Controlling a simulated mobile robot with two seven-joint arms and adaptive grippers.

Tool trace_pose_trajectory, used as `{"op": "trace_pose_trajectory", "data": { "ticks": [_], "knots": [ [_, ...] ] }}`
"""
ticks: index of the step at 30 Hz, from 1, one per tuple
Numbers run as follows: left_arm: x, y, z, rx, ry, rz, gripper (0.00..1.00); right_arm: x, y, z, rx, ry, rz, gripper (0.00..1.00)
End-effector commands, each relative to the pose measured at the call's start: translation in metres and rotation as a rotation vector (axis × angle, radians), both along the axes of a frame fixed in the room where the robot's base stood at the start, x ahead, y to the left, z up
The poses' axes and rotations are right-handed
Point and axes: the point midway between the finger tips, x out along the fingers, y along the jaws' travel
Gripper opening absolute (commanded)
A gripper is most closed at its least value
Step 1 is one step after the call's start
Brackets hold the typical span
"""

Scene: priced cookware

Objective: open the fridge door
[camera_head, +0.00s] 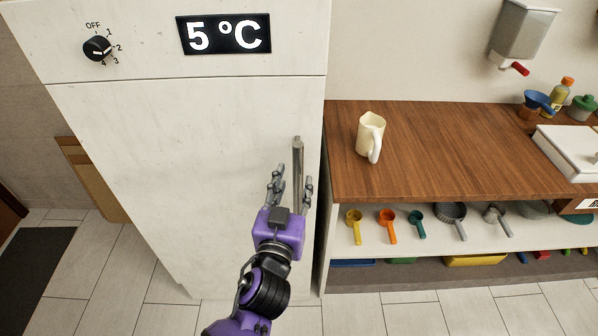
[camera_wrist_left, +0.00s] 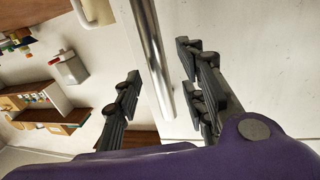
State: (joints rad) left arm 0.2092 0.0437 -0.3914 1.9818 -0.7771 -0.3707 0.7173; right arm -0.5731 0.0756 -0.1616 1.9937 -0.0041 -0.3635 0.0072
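The fridge (camera_head: 170,150) is a tall pale cabinet on the left in the head view, with its door shut. Its handle (camera_head: 298,158) is a vertical metal bar near the door's right edge. My left gripper (camera_head: 290,178) is purple with dark fingers, at the lower part of the handle. In the left wrist view, the handle (camera_wrist_left: 151,50) runs between the spread fingers of my left gripper (camera_wrist_left: 160,85), with gaps on both sides. The lower end of the handle is partly hidden by the gripper in the head view. My right gripper is not in view.
A wooden counter (camera_head: 450,150) stands close to the right of the fridge, with a cream jug (camera_head: 370,137) on it. Colored measuring scoops (camera_head: 387,222) hang below its top. Tiled floor lies in front, with a dark mat (camera_head: 35,275) at the left.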

Motion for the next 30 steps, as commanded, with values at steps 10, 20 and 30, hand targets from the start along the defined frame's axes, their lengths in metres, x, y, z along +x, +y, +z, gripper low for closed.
{"op": "trace_pose_trajectory", "data": {
  "ticks": [10, 20, 30],
  "knots": [
    [0.039, -0.008, 0.0, 0.0, 0.001, 0.0, 0.38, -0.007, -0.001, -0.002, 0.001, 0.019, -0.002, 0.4],
    [0.041, -0.008, 0.0, 0.0, 0.001, 0.0, 0.31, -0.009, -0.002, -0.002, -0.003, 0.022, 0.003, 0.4],
    [0.04, -0.008, 0.0, 0.0, 0.001, 0.0, 0.0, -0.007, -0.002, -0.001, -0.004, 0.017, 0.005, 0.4]
  ]
}}
